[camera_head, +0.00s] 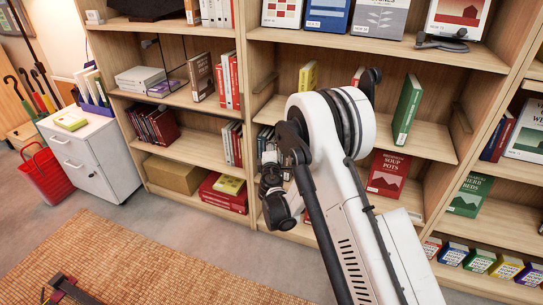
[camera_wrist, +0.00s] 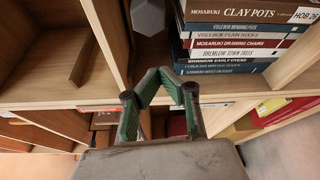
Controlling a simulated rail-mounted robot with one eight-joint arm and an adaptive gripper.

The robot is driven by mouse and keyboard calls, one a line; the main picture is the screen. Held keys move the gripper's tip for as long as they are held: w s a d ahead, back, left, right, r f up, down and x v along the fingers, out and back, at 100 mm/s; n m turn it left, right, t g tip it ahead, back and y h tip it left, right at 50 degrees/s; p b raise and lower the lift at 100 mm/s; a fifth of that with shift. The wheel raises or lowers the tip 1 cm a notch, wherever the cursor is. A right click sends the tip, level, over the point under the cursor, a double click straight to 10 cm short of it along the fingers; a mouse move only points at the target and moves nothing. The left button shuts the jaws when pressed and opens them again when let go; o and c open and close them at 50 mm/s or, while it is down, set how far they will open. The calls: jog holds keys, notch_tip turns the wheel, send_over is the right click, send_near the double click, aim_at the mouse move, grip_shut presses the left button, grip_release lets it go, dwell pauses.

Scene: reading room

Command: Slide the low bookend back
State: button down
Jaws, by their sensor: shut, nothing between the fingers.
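In the wrist view my gripper (camera_wrist: 160,73) is shut and empty, its green-padded fingers meeting in front of a shelf edge. A grey, angular block (camera_wrist: 148,16) stands beyond the fingertips, just left of a stack of books (camera_wrist: 235,42). It may be the low bookend, but only its lower part shows and I cannot tell for sure. A gap shows between it and the fingertips. In the head view my arm covers the middle of the bookcase, and the gripper's fingers cannot be made out there.
The wooden bookcase (camera_head: 425,140) holds a green book (camera_head: 407,110) and a red book (camera_head: 388,174) right of my arm. A white cabinet (camera_head: 93,150) and a red basket (camera_head: 45,178) stand at left. A woven rug (camera_head: 150,265) covers the floor in front.

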jog(key=d, duration=0.2)
jog(key=d+b, duration=0.1)
jog(key=shift+d+r, duration=0.3)
jog(key=shift+d, duration=0.1)
jog(key=shift+d, duration=0.1)
